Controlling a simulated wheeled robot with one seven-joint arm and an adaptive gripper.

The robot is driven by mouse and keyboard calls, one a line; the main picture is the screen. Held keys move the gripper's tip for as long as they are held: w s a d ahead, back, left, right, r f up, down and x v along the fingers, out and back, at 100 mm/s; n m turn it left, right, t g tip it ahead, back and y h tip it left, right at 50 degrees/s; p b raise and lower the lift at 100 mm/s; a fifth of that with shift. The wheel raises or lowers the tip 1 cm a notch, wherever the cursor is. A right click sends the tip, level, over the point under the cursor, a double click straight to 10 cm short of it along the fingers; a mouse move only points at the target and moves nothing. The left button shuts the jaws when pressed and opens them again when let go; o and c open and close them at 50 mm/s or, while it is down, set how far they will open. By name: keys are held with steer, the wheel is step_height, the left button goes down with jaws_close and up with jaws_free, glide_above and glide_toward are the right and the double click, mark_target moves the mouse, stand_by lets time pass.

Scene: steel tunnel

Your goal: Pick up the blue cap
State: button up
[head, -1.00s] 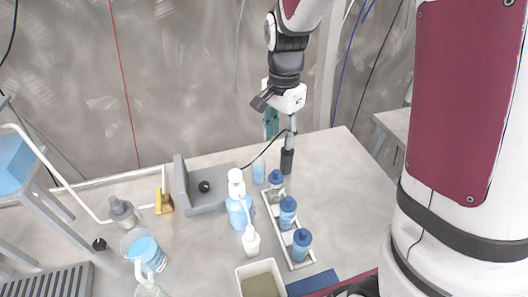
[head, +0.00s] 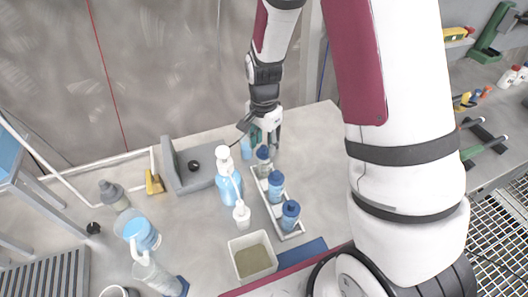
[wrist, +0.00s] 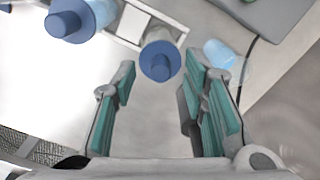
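Three clear bottles with blue caps stand in a white rack (head: 290,235) on the table. The far bottle's blue cap (head: 263,152) is just below my gripper (head: 266,138) in the head view. In the wrist view that cap (wrist: 160,62) lies ahead of and roughly centred between my teal-padded fingers (wrist: 163,92), which are wide apart and empty. The middle bottle's cap (head: 276,177) also shows at the upper left of the wrist view (wrist: 65,26). The near bottle's cap (head: 291,207) is farthest from my gripper.
A blue spray bottle (head: 228,182) and a small white bottle (head: 241,213) stand left of the rack. A light-blue cylinder (head: 246,148) is close left of my gripper. A white bin (head: 251,262) sits in front. The table right of the rack is largely clear.

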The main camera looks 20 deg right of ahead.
steer(key=shift+f, duration=0.6)
steer(key=c, duration=0.9)
steer(key=shift+c, duration=0.2)
steer(key=shift+r, duration=0.15)
steer(key=shift+r, duration=0.55)
step_height(320, 180, up, 2)
steer(key=shift+r+b, duration=0.1)
steer(key=shift+b, duration=0.2)
steer(key=s+d, duration=0.2)
steer(key=s, duration=0.2)
steer(key=s+d+r, duration=0.1)
steer(key=s+d, duration=0.2)
steer(key=s, duration=0.2)
steer(key=s+d, duration=0.2)
steer(key=s, duration=0.3)
steer(key=shift+s+d+r+b, duration=0.1)
steer(key=shift+d+r+b, duration=0.1)
steer(key=shift+b, duration=0.15)
jaws_close()
